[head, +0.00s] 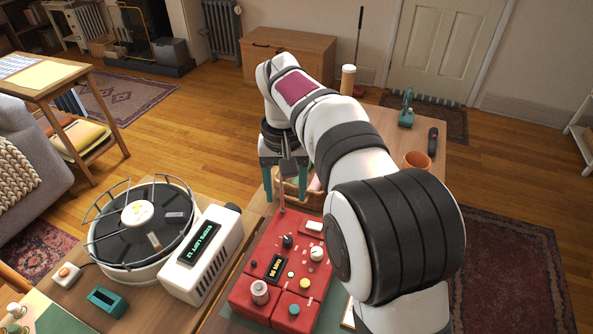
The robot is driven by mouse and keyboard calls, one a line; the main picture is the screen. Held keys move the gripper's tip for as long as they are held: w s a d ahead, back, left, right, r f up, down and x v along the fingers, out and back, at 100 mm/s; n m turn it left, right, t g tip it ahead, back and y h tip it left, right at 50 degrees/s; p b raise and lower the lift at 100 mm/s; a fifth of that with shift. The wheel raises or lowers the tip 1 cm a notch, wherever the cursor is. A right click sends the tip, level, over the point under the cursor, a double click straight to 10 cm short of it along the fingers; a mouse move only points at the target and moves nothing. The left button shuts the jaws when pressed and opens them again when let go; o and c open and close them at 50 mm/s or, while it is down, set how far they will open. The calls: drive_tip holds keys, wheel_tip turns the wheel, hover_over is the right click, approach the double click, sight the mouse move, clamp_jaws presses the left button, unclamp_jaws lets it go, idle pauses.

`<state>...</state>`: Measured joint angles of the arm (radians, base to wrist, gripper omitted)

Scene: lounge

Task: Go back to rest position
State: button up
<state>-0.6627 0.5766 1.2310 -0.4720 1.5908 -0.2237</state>
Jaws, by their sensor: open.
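My gripper (284,188) hangs from the white arm near the middle of the head view, pointing down. Its two teal fingers are spread apart with no object seen gripped between them. It is above the far edge of a red control box (246,291), which has knobs, buttons and a small lit display. A thin upright rod on the box shows between the fingers. I cannot tell whether the fingers touch anything. A basket (312,200) stands just behind the gripper, partly hidden by my arm.
Left of the red box are a white device (206,262) with a lit display and a round black-topped machine (143,229). A teal holder (106,301) lies in front. On the table behind my arm stand an orange-brown pot (417,161), a dark handheld item (433,142) and a teal tool (407,112).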

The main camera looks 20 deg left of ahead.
drive_tip(key=s+d+r+m, duration=0.2)
drive_tip(key=s+d, duration=0.1)
drive_tip(key=d, duration=0.4)
drive_tip(key=s+d+r+m, duration=0.2)
drive_tip(key=s+d, duration=0.1)
drive_tip(key=d, duration=0.4)
drive_tip(key=s+d+f+m+y, duration=0.1)
drive_tip(key=s+d+f+m, duration=0.1)
drive_tip(key=s+d, duration=0.3)
drive_tip(key=s+d+f+m, duration=0.3)
drive_tip(key=s+d, duration=0.3)
drive_tip(key=s, duration=0.7)
drive_tip(key=shift+d+f+m+y, duration=0.25)
drive_tip(key=shift+m+y, duration=0.15)
drive_tip(key=shift+m, duration=0.3)
